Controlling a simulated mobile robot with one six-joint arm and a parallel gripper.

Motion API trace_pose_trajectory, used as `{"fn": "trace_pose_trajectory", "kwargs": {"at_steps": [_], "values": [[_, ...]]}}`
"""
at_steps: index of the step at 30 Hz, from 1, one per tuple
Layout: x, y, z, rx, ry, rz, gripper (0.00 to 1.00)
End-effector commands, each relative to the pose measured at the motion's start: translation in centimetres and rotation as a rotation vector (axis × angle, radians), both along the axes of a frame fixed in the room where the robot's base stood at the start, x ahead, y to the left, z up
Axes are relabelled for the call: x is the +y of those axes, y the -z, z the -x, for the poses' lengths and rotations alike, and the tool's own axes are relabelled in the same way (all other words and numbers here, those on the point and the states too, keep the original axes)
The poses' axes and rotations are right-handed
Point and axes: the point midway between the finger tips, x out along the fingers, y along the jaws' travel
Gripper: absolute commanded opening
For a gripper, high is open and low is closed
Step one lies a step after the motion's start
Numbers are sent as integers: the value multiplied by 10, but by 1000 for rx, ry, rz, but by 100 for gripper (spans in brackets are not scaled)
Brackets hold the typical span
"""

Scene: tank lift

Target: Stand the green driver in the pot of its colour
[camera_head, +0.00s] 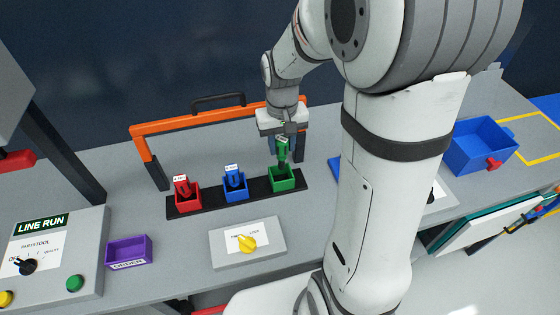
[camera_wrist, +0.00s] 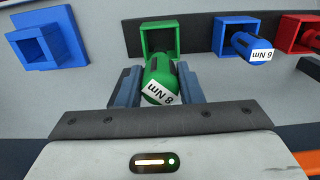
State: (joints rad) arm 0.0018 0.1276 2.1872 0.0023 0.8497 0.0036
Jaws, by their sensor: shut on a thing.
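The green driver (camera_wrist: 160,77) is between the two fingers of my gripper (camera_wrist: 155,88), which is shut on it. Its white label reads 8 Nm in the wrist view. The driver also shows in the head view (camera_head: 283,149), upright or nearly so, at the green pot (camera_head: 284,183). In the wrist view the green pot (camera_wrist: 145,32) lies just beyond the driver, whose far end reaches into or over the pot's opening. I cannot tell how deep it is. My gripper (camera_head: 283,136) is above the green pot in the head view.
A red pot (camera_head: 187,203) and a blue pot (camera_head: 236,190) stand left of the green one on a black strip, each holding a driver. An orange rail (camera_head: 195,120) runs behind them. A panel with a yellow knob (camera_head: 246,243) and a purple bin (camera_head: 128,252) are in front.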

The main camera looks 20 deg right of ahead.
Motion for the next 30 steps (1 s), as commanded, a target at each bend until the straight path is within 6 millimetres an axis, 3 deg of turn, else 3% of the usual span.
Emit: {"fn": "trace_pose_trajectory", "kwargs": {"at_steps": [14,26,27,30], "values": [[3,60,0,2,-9,0,0],[4,67,0,-1,-10,0,0],[4,68,0,-1,-11,0,34],[4,66,0,-1,-11,0,42]]}}
